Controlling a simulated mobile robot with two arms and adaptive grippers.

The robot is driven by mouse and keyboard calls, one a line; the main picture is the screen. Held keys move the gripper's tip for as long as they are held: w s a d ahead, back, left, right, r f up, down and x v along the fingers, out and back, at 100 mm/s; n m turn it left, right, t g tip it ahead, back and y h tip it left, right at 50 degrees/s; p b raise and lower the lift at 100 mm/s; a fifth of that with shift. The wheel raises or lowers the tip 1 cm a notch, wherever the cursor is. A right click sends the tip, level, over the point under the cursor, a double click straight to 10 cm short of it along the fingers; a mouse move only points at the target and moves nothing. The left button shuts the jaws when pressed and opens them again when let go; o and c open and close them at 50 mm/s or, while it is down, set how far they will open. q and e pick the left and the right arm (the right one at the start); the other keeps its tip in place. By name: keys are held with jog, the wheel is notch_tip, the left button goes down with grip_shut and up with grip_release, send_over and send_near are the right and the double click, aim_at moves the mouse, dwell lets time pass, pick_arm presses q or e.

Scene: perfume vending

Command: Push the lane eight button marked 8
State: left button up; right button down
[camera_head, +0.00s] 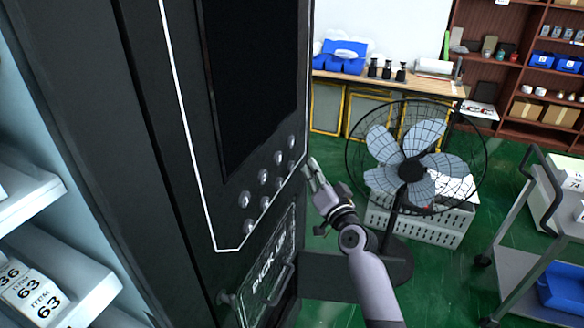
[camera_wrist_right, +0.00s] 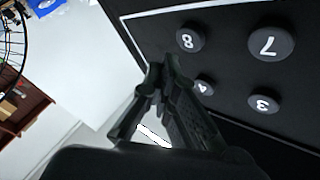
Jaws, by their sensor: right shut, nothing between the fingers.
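The button marked 8 (camera_wrist_right: 190,38) is a round dark button with a white numeral on the black machine panel (camera_wrist_right: 150,28). In the head view it appears to be the rightmost button of the lower row (camera_head: 292,165); its numeral is not readable there. My right gripper (camera_head: 313,170) is shut and empty, just right of the button panel. In the right wrist view its fingertips (camera_wrist_right: 163,72) point toward the panel, below and left of the 8. A gap to the button seems to remain, but its size is unclear. My left gripper is not in view.
Buttons 7 (camera_wrist_right: 271,43), 4 (camera_wrist_right: 204,85) and 3 (camera_wrist_right: 264,104) sit close to the 8. A pick-up flap (camera_head: 268,275) is below the buttons. A standing fan (camera_head: 411,170) is behind my right arm, and a cart (camera_head: 535,225) stands at right.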

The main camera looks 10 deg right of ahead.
jog(key=s+d, duration=0.2)
jog(key=d, duration=0.1)
jog(key=shift+s, duration=0.1)
dwell(0.6)
